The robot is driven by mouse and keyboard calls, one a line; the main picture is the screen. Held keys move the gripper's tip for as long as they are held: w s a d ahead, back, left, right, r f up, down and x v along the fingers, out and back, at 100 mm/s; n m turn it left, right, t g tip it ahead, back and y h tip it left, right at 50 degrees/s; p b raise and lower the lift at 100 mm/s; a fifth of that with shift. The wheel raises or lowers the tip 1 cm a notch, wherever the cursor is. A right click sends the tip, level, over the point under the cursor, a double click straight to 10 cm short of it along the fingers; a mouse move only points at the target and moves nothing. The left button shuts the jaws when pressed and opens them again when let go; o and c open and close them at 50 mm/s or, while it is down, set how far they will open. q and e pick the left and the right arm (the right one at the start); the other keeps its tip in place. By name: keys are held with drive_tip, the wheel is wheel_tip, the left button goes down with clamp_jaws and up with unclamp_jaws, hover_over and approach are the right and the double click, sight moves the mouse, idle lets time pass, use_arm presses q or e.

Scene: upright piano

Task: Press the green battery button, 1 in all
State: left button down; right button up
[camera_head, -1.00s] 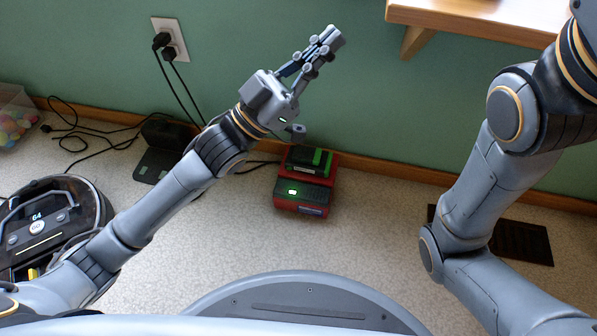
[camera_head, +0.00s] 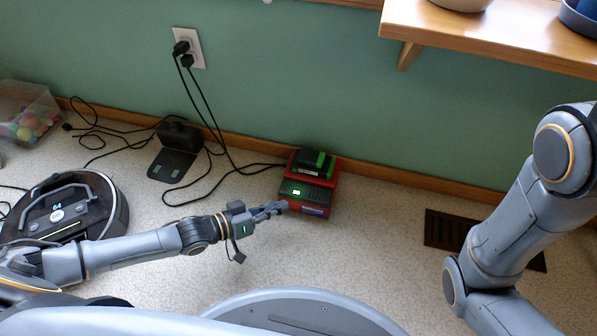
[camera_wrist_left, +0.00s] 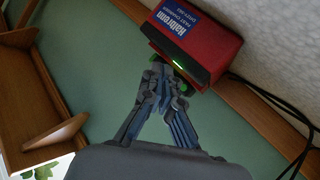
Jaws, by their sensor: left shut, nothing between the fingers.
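The red charger (camera_head: 313,210) sits on the floor by the wall, with a black and green battery (camera_head: 315,163) on its rear part. A small green light (camera_head: 297,192) glows on its dark front panel. My left gripper (camera_head: 283,206) is shut and empty, its fingertips at the charger's left front side; I cannot tell whether they touch. The battery is mostly hidden there, with a bit of green behind the fingertips. My right gripper is out of view.
A robot vacuum (camera_head: 105,205) and its black dock (camera_head: 172,165) stand to the left. Black cables (camera_head: 210,125) run from the wall outlet (camera_head: 188,48) to the floor. A wooden shelf (camera_head: 480,35) overhangs at upper right. A dark floor vent (camera_head: 445,228) lies to the right.

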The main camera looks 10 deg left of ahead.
sight(287, 187)
use_arm(q)
drive_tip(key=shift+s+a+f, duration=0.15)
drive_tip(key=shift+f, duration=0.15)
drive_tip(key=w+b, duration=0.5)
drive_tip(key=shift+w+f, duration=0.2)
drive_tip(key=shift+w, duration=0.1)
drive_tip(key=shift+w+r, duration=0.25)
drive_tip(key=shift+w, duration=1.4)
drive_tip(key=shift+w, duration=0.4)
